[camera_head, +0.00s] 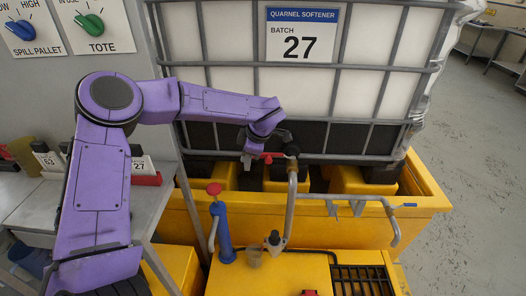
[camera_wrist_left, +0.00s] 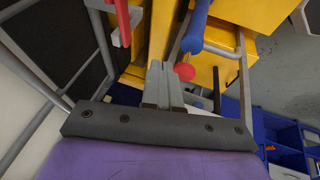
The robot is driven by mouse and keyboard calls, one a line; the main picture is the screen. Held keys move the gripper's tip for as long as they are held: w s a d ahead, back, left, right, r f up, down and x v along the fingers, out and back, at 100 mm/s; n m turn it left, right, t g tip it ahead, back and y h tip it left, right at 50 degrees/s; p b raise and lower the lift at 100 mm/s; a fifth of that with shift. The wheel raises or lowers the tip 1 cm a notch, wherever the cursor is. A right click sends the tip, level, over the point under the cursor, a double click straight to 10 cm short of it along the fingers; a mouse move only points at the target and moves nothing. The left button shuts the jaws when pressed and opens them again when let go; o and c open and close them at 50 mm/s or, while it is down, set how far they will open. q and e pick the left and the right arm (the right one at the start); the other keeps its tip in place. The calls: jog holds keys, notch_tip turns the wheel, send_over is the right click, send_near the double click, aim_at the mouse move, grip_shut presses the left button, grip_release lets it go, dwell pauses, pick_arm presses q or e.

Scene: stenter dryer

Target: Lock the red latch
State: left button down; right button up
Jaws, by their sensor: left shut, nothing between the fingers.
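The red latch (camera_head: 267,158) shows as a small red piece beside the pipe coupling (camera_head: 291,150) at the front of the tote. In the left wrist view a red bar (camera_wrist_left: 123,24), seemingly the latch, hangs at the top left of the fingers. My left gripper (camera_head: 247,162) is just left of the red piece in the head view, partly hidden by its own wrist. In the left wrist view its fingers (camera_wrist_left: 159,68) are together and empty, apart from the red bar. Whether the latch is locked cannot be told. My right gripper is not in view.
A blue hand pump (camera_head: 223,232) with a red knob (camera_head: 213,188) stands in front on the yellow spill pallet (camera_head: 345,232). A bent grey pipe (camera_head: 291,205) rises to the coupling. The caged white tote (camera_head: 230,40) is behind. A grey table (camera_head: 35,208) stands left.

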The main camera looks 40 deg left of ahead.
pick_arm(q)
notch_tip(320, 180, up, 11)
jog(key=n+t+h, duration=0.1)
jog(key=h, duration=0.4)
jog(key=p, duration=0.2)
send_near(265, 157)
jog(key=s+a+f, duration=0.1)
jog(key=s+f, duration=0.2)
jog(key=s, duration=0.1)
jog(key=shift+w+d+f+p, duration=0.6)
jog(key=shift+w+d+f, duration=0.5)
jog(key=shift+w+f, duration=0.1)
jog(key=shift+w+d+f+y, duration=0.2)
jog(key=shift+d+f+y, duration=0.15)
jog(key=shift+f+y, duration=0.2)
jog(key=shift+s+d+g, duration=0.15)
jog(key=shift+d+g, duration=0.05)
jog(key=shift+g, duration=0.1)
jog(key=shift+f, duration=0.1)
